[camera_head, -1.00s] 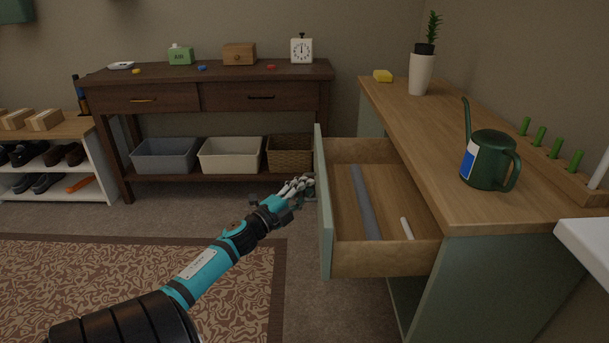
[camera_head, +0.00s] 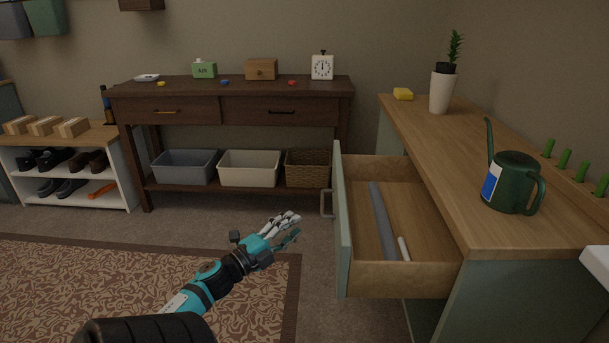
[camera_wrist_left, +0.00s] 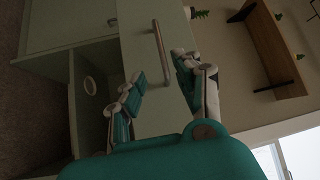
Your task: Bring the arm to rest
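My left gripper (camera_head: 288,229) is open and empty over the carpet, to the left of the open drawer and apart from it. In the left wrist view the gripper (camera_wrist_left: 158,88) has its fingers spread on either side, with the bar handle (camera_wrist_left: 161,52) of the drawer front beyond them. The green drawer (camera_head: 343,222) is pulled out of the right-hand cabinet, and its handle (camera_head: 326,203) is free. A grey strip (camera_head: 382,222) and a small white stick (camera_head: 403,248) lie in the drawer. My right gripper is not in view.
The wooden cabinet top (camera_head: 455,145) holds a green watering can (camera_head: 514,182), a potted plant (camera_head: 441,91) and a yellow sponge (camera_head: 402,94). A dark console table (camera_head: 230,94) and a shoe shelf (camera_head: 70,173) stand behind. Open floor lies left of the drawer, with a patterned rug (camera_head: 130,290).

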